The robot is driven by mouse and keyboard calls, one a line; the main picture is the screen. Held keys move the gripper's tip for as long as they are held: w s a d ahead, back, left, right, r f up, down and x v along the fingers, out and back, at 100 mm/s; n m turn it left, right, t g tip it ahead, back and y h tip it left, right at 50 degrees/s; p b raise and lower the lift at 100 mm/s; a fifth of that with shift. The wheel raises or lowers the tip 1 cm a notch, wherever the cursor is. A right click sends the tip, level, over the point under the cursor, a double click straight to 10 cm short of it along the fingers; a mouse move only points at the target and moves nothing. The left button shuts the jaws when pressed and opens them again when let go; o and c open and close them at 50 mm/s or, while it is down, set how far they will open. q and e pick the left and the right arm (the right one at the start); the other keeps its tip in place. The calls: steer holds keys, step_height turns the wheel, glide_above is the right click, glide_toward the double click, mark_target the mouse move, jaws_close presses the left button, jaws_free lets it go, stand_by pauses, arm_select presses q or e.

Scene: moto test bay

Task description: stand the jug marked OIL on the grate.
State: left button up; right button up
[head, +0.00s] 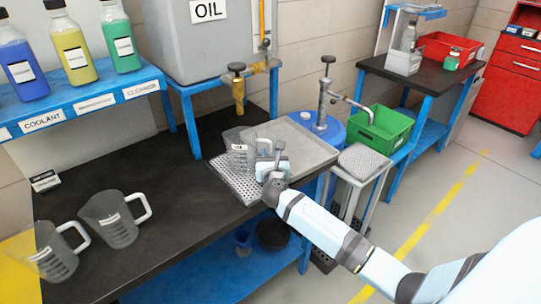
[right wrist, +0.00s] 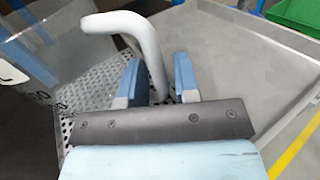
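The clear jug (head: 236,152) with a small white label, too small to read surely, stands upright on the perforated grate (head: 238,187) at the bench's right end. In the right wrist view, the jug (right wrist: 35,60) shows at the left, with part of a label ending in L. Its pale handle (right wrist: 125,22) curves down between the fingers of my right gripper (right wrist: 160,75). The fingers are apart, with a gap beside the handle. In the head view, my right gripper (head: 266,163) is just right of the jug. My left gripper is out of view.
Two other clear jugs (head: 112,220) (head: 52,250) stand on the dark bench at the left. A grey metal tray (head: 300,143) lies behind the gripper. A green crate (head: 382,130) is farther right.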

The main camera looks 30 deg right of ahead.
steer(key=shift+o, duration=0.8)
steer(key=v, duration=1.3)
steer(key=shift+s+a, duration=0.25)
steer(key=shift+s, duration=0.05)
